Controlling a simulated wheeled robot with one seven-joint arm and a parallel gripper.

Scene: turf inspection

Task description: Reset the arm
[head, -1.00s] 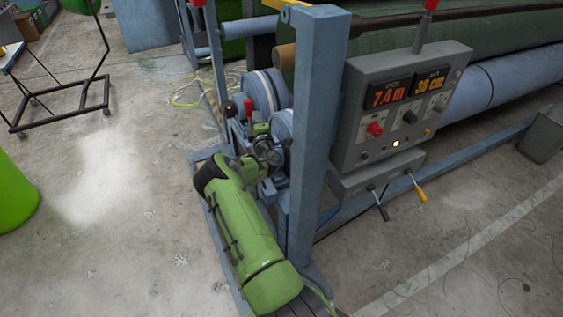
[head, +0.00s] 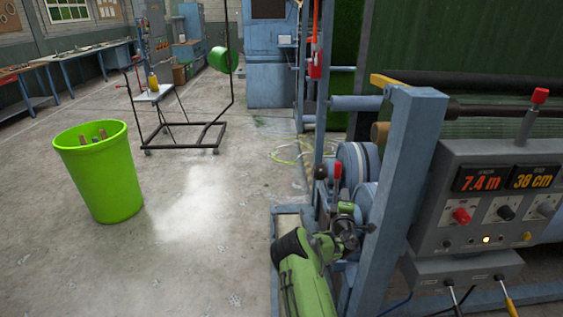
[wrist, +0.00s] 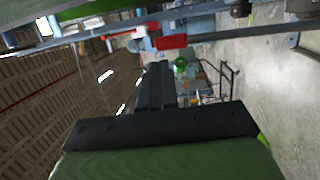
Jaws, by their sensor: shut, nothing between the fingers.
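My gripper (wrist: 159,68) shows in the wrist view, with its two dark fingers side by side and closed together. Nothing is seen between them. The wrist view is turned on its side, with the roof at left and the floor at right. A red part (wrist: 171,42) shows just past the fingertips, apart from them as far as I can tell.
In the head view, a blue machine frame (head: 410,170) with a grey control box (head: 490,210) stands at right. A green bin (head: 98,175) and a black wheeled stand (head: 185,135) are at left. The concrete floor (head: 200,255) between is clear.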

